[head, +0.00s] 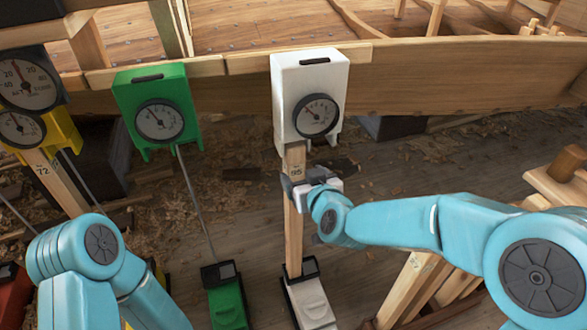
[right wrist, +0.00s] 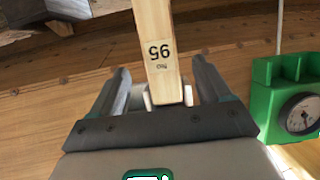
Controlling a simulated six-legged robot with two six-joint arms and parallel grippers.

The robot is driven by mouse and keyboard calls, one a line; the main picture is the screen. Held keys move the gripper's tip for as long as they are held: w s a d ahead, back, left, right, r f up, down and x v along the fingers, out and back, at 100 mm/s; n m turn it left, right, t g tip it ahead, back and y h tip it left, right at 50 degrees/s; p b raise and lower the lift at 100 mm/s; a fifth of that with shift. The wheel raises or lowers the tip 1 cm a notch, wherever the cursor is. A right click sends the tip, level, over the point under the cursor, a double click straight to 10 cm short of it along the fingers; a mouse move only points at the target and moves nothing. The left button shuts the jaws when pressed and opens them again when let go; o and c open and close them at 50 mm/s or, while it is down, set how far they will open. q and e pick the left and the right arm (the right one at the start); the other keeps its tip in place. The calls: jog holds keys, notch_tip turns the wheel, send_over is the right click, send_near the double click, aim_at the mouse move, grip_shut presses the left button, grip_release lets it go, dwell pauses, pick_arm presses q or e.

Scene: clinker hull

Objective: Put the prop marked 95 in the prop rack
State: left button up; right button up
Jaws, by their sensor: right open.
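The prop marked 95 (head: 293,225) is a pale wooden post standing upright between a white gauge box (head: 311,75) above and a white foot block (head: 310,300) below. My right gripper (head: 297,183) is at the prop's upper part, near its label. In the right wrist view the prop (right wrist: 154,25) stands between the two spread fingers of the right gripper (right wrist: 160,80), and the 95 reads upside down. The gripper is open around it. Slanted timbers at the lower right stand in what looks like the prop rack (head: 440,314), partly hidden by my right arm. My left gripper is out of frame.
The planked hull (head: 440,75) runs across the back. A green gauge box (head: 157,105) with a thin rod and green foot (head: 228,308) stands to the left. Farther left is a prop marked 72 (head: 58,186) under a yellow gauge box. Shavings litter the floor.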

jog(key=b+x, duration=0.1)
jog(key=x, duration=0.8)
jog(key=shift+w+a+f, duration=0.1)
jog(key=shift+w, duration=0.1)
jog(key=c, duration=1.3)
grip_shut()
jog(key=shift+r, duration=0.2)
jog(key=shift+r+p, duration=0.4)
jog(key=shift+p, duration=0.05)
